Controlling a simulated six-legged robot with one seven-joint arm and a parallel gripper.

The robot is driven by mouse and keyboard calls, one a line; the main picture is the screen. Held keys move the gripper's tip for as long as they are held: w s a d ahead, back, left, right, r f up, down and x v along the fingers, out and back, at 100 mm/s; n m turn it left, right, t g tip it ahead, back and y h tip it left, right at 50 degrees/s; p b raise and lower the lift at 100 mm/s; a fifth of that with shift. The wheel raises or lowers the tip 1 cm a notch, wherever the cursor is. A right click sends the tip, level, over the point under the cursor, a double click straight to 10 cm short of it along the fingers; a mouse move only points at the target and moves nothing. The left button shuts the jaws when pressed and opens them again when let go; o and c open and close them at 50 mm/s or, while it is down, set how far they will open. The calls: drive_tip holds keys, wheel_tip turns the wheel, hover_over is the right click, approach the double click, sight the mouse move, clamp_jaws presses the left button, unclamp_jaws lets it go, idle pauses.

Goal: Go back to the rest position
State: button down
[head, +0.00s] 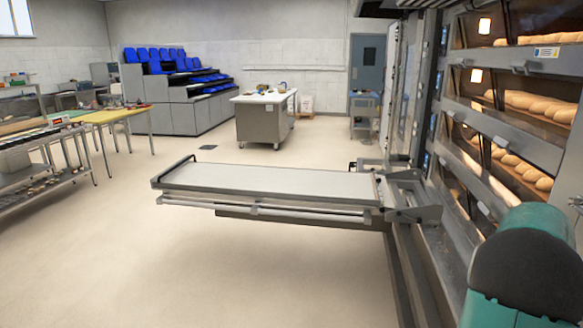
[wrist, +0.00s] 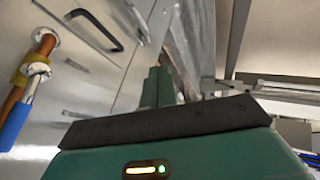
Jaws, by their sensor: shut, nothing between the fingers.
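My gripper (wrist: 159,80) shows in the wrist view as a narrow green finger shape rising past a dark band on a green housing. Its fingers are shut and hold nothing. Around it the view is tilted and shows a pale metal panel with a black handle (wrist: 96,30) and a copper and blue pipe (wrist: 30,95) on the left. In the head view a green and black part of my arm fills the lower right corner, in front of the deck ovens (head: 540,65). The fingers cannot be made out in the head view.
The deck ovens hold bread loaves (head: 535,106) on several levels along the right. A flat loader (head: 265,182) juts leftward from them across the middle. A wheeled counter (head: 262,118) stands behind. Racks and tables (head: 45,150) line the left. The front floor is clear.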

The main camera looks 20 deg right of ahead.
drive_tip(key=w+a+r+n+t+y, duration=0.1)
drive_tip(key=w+a+r, duration=0.2)
drive_tip(key=a, duration=0.8)
drive_tip(key=w+a+r+n+t+y, duration=0.1)
drive_tip(key=w+a+r, duration=0.1)
drive_tip(key=a, duration=0.9)
drive_tip(key=w+a+r+n+t+y, duration=0.1)
drive_tip(key=w+a+r+y, duration=0.15)
drive_tip(key=a, duration=0.85)
drive_tip(key=s+a+f+n+y, duration=0.1)
drive_tip(key=s+a, duration=0.4)
drive_tip(key=a, duration=0.4)
drive_tip(key=s+a+f+n, duration=0.1)
drive_tip(key=s+a, duration=0.4)
drive_tip(key=a, duration=0.5)
drive_tip(key=s+a+f+n+y, duration=0.1)
drive_tip(key=s+a, duration=0.4)
drive_tip(key=a, duration=0.5)
drive_tip(key=shift+n+y, duration=0.3)
drive_tip(key=shift+y, duration=0.05)
drive_tip(key=shift+s+f, duration=0.1)
